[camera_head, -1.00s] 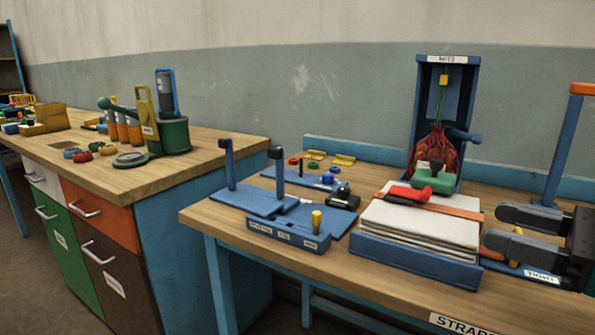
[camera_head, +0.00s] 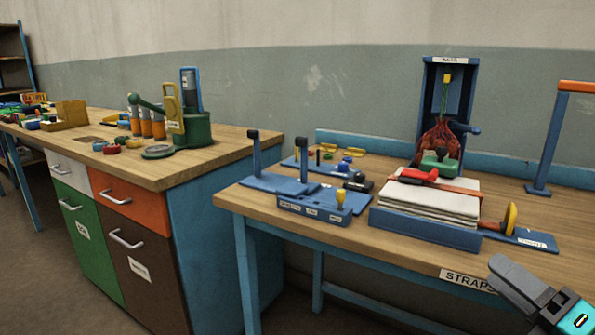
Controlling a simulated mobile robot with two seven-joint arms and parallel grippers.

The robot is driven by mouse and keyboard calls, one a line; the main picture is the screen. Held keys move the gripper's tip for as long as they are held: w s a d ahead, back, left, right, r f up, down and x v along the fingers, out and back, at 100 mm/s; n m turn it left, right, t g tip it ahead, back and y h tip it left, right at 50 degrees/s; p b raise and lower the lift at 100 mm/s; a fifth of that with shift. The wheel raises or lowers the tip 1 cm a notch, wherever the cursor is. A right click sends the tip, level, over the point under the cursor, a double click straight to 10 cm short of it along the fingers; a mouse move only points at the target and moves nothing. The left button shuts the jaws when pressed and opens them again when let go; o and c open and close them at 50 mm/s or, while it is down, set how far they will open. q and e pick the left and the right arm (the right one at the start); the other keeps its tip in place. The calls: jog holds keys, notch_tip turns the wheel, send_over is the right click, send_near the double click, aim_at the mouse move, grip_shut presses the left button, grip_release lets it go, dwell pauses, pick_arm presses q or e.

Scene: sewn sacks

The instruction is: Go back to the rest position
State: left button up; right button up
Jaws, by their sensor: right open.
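My right gripper (camera_head: 497,272) is in the lower right corner of the head view, at the front edge of the workbench (camera_head: 335,220). Its dark grey fingers point up and left. It is open, and I see nothing held in it. A tool with a yellow disc and red part (camera_head: 509,219) stands just beyond it, apart from the fingers, by a labelled blue plate (camera_head: 535,241). My left gripper is not in view.
White sacks (camera_head: 440,199) lie stacked in a blue tray (camera_head: 420,230), with a red-handled tool (camera_head: 418,175) on top. A blue stand (camera_head: 461,80) and an orange-topped post (camera_head: 549,140) rise behind. A drawer bench (camera_head: 215,155) stands left.

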notch_tip(320, 180, down, 11)
jog(key=s+m+h, duration=0.1)
jog(key=m+h, duration=0.4)
jog(key=m, duration=0.7)
jog(key=s+a+f+m+g, duration=0.4)
jog(key=s+a+f+m, duration=0.1)
jog(key=a+f+m, duration=0.35)
jog(key=s+a+f+m+g, duration=0.3)
jog(key=s+a+f+m, duration=0.2)
jog(key=a+f+m, duration=0.3)
pick_arm(q)
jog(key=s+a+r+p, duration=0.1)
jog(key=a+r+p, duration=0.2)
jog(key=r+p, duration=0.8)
jog(key=p, duration=0.4)
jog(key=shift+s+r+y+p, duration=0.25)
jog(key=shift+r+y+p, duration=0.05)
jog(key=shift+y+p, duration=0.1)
pick_arm(e)
jog(key=s+d+r+n+h, duration=0.1)
jog(key=d+r, duration=0.3)
jog(key=r, duration=0.6)
jog(key=shift+d+r+h, duration=0.15)
jog(key=shift+r+h, duration=0.1)
jog(key=shift+h, duration=0.15)
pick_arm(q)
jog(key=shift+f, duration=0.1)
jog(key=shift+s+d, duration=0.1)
